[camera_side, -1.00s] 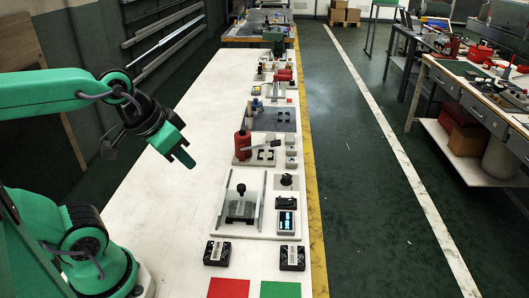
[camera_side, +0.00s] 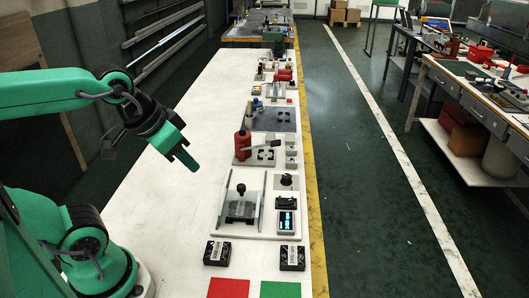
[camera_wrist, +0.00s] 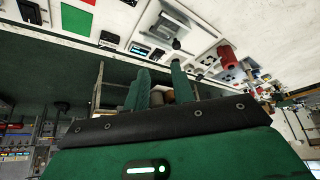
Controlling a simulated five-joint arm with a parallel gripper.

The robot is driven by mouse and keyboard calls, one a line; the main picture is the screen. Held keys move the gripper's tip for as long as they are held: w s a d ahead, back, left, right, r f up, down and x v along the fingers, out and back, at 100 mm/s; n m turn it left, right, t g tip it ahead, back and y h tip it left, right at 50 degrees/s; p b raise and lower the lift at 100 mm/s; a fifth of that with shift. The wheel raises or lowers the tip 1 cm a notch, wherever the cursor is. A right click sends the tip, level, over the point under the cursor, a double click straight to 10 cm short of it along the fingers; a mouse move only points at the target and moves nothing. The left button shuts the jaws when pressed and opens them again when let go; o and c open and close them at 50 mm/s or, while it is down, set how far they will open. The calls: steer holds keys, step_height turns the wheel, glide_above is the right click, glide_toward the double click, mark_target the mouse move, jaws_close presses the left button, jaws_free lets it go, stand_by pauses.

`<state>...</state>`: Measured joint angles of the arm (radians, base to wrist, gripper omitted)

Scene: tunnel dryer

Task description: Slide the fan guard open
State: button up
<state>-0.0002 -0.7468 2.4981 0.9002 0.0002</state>
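The fan guard (camera_side: 251,184) is a pale, see-through plate between two upright light rails on a white board in the side view. A black knob (camera_side: 241,189) stands on it. A dark part with a pale label (camera_side: 240,210) sits at its near end; I cannot tell how much of it lies under the plate. My gripper (camera_side: 187,162) is up and left of the board, above the bench and touching nothing. In the wrist view my gripper (camera_wrist: 160,68) shows two green fingers apart with nothing held. The guard is small and unclear there.
A dial (camera_side: 286,181), a switch block and a lit display (camera_side: 286,222) sit right of the guard. Two black fans (camera_side: 217,252) and red and green squares lie nearer. A red clamp (camera_side: 243,145) stands behind the board. The white bench left of the board is clear.

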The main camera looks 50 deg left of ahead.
steer(key=o, duration=0.4)
steer(key=shift+w, duration=0.15)
steer(key=shift+c, duration=0.2)
steer(key=g, duration=0.5)
glide_toward(241, 185)
steer(key=shift+d+f, duration=0.1)
steer(key=shift+d, duration=0.05)
steer(key=shift+w+f+g, duration=0.25)
steer(key=shift+f+g, duration=0.05)
steer(key=shift+f, duration=0.05)
steer(key=shift+f, duration=0.1)
steer(key=shift+f, duration=3.8)
